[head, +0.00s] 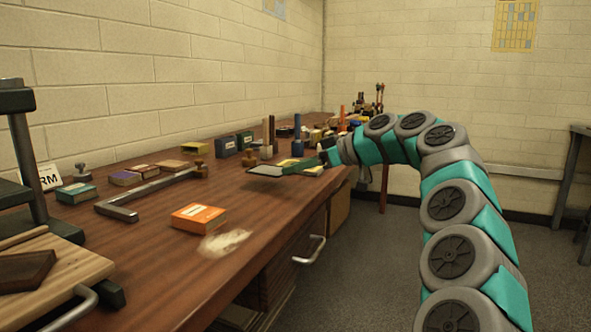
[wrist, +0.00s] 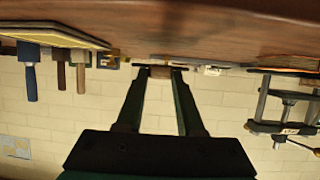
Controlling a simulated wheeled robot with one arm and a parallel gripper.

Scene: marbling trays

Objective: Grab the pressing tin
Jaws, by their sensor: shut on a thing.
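Blue-handled and wooden-handled tools (head: 297,135) stand behind my gripper. A press (head: 22,150) stands at left. The floor (head: 370,270) at right is clear.

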